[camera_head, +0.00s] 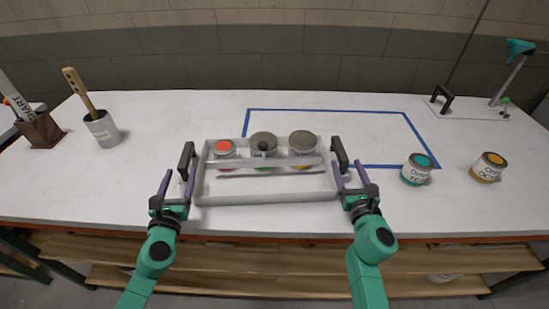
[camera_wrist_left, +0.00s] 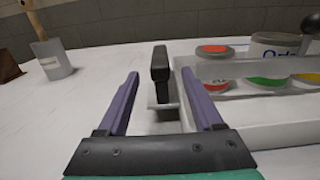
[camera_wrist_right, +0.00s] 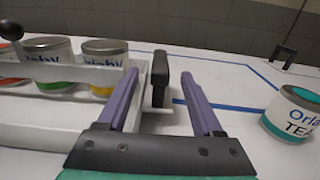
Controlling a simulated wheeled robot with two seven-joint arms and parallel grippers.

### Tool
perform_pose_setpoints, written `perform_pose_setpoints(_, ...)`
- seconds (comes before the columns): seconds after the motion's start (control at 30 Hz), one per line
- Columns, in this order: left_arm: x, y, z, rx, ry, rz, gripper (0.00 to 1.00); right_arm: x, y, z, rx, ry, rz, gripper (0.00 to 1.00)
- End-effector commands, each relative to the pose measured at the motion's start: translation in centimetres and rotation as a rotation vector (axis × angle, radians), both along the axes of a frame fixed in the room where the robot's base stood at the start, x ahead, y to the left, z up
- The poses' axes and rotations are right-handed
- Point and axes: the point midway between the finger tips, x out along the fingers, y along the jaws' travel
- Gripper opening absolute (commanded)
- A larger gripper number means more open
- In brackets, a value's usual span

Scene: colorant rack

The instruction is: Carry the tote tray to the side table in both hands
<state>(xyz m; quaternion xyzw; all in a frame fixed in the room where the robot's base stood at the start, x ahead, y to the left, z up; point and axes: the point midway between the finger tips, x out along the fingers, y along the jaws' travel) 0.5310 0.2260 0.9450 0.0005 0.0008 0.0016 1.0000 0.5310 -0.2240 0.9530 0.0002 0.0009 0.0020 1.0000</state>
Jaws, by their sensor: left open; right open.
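The tote tray (camera_head: 265,196) is a pale grey open tray on the white table, holding several cans behind a crossbar. It has a black upright handle at each end: the left handle (camera_head: 186,160) and the right handle (camera_head: 340,156). My left gripper (camera_head: 178,182) is open just in front of the left handle, which stands between its purple fingers in the left wrist view (camera_wrist_left: 160,75). My right gripper (camera_head: 351,177) is open at the right handle, which appears between its fingers in the right wrist view (camera_wrist_right: 160,80). Neither gripper is closed on a handle.
A teal-topped can (camera_head: 417,169) and an ochre can (camera_head: 488,167) stand right of the tray. A cup with a brush (camera_head: 102,128) and a brown holder (camera_head: 40,130) stand at left. A blue tape outline (camera_head: 325,111) marks the table behind the tray. A stand (camera_head: 470,108) is at back right.

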Motion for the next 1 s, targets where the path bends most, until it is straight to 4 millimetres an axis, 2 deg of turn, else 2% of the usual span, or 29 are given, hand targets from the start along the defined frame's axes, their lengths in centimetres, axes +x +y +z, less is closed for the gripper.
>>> perform_pose_setpoints(0.2,4.5,0.0,0.2,-0.001,-0.003,0.000,0.68,4.5,-0.1,0.2,0.000,-0.002,-0.002,0.68)
perform_pose_setpoints(0.4,8.1,-0.1,0.1,0.001,-0.001,-0.002,0.68,8.1,-0.1,0.1,0.001,-0.001,-0.004,0.68)
perform_pose_setpoints(0.57,9.4,0.0,0.0,0.000,0.000,-0.001,0.68,9.5,0.0,0.1,0.001,-0.001,-0.002,0.68)
perform_pose_setpoints(0.83,9.6,0.0,0.0,0.000,0.000,-0.001,0.68,9.6,-0.1,0.0,0.000,0.000,-0.002,0.68)
perform_pose_setpoints(0.87,9.6,0.0,0.0,0.000,0.000,-0.001,0.60,9.6,0.0,0.0,0.000,0.000,-0.002,0.60)
perform_pose_setpoints(1.0,9.6,0.0,0.0,-0.001,0.000,-0.001,0.06,9.6,0.0,0.0,0.000,0.000,-0.002,0.06)
